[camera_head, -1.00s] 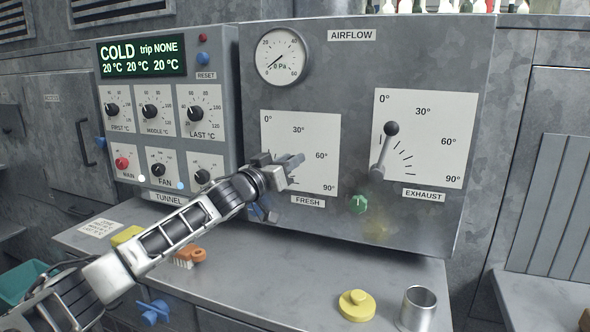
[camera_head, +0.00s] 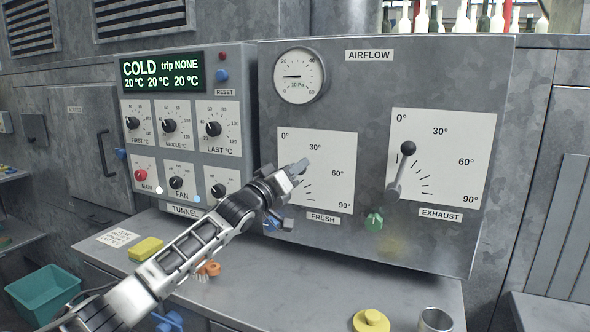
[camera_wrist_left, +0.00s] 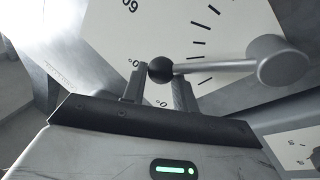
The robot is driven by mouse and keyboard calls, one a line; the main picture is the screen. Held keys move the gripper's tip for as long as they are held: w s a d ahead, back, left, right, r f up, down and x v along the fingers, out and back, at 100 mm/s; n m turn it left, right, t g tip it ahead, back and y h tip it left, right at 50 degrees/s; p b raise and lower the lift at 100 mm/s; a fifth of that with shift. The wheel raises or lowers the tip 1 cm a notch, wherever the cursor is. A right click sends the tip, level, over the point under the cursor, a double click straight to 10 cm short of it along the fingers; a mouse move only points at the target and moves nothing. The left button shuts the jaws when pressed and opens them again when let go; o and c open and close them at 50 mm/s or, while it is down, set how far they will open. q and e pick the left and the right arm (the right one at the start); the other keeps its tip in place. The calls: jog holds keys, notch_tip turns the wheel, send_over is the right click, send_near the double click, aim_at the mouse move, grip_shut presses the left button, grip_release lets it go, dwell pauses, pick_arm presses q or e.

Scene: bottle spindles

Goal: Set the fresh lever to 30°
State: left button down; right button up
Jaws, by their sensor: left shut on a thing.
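The fresh dial plate (camera_head: 330,180) is the left white plate under the airflow gauge. My left gripper (camera_head: 300,168) is in front of it and hides the fresh lever in the head view. In the left wrist view, the lever's black ball knob (camera_wrist_left: 160,70) sits between the two fingers of my left gripper (camera_wrist_left: 158,88), which is shut on it. The lever's grey shaft (camera_wrist_left: 220,66) runs right to its round hub (camera_wrist_left: 278,62). Scale labels beside the knob are partly covered by the fingers. My right gripper is not in view.
The round gauge (camera_head: 299,76) reads 10 Pa. A green knob (camera_head: 374,220) is between the dials. A yellow knobbed disc (camera_head: 371,321) and a metal cup (camera_head: 436,320) stand on the counter.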

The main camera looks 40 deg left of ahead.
pick_arm(q)
jog(key=shift+f, duration=0.6)
jog(key=c, duration=1)
grip_release()
jog(key=shift+a, duration=0.15)
jog(key=shift+r, duration=0.2)
jog(key=b+v, duration=0.2)
jog(key=v, duration=1.4)
jog(key=shift+r, duration=0.2)
